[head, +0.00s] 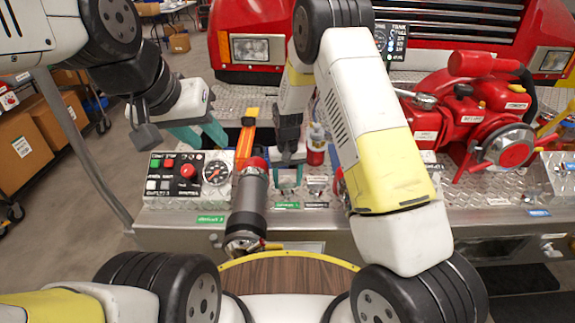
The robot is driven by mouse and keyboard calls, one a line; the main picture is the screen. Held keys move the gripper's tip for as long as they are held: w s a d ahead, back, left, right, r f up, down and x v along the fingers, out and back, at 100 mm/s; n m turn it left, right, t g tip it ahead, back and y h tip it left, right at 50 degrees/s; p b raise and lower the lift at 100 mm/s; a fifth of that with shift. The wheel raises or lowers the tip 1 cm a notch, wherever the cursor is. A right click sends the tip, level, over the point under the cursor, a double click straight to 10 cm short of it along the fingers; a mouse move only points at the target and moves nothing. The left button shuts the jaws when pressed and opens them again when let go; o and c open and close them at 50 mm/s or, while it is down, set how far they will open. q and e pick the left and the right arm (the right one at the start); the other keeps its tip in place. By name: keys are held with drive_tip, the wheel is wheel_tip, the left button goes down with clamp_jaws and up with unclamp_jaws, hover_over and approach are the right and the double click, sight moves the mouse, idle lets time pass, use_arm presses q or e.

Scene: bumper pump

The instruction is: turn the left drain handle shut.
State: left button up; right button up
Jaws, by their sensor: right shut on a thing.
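My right gripper (288,182) reaches down over the front ledge of the pump panel. Its teal fingers are closed around a small drain handle (289,193) above a green label, the left one of two side by side. The fingers hide most of this handle, so its exact angle cannot be told. The other small handle (317,184) stands just to its right above a dark label. My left gripper (213,145) hangs above the gauge panel with its teal fingers apart and nothing between them.
A control box (190,172) with buttons and a gauge stands left of the handles. A dark cylinder with a red end (250,205) leans over the ledge between them. A red pump (470,115) sits at the right. My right forearm covers the area right of the handles.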

sight(288, 183)
drive_tip(key=shift+m, duration=1.1)
drive_tip(key=o, duration=1.4)
drive_tip(key=shift+c, duration=0.2)
drive_tip(key=shift+r, duration=0.15)
wheel_tip(288, 183, up, 8)
drive_tip(key=shift+f, duration=0.2)
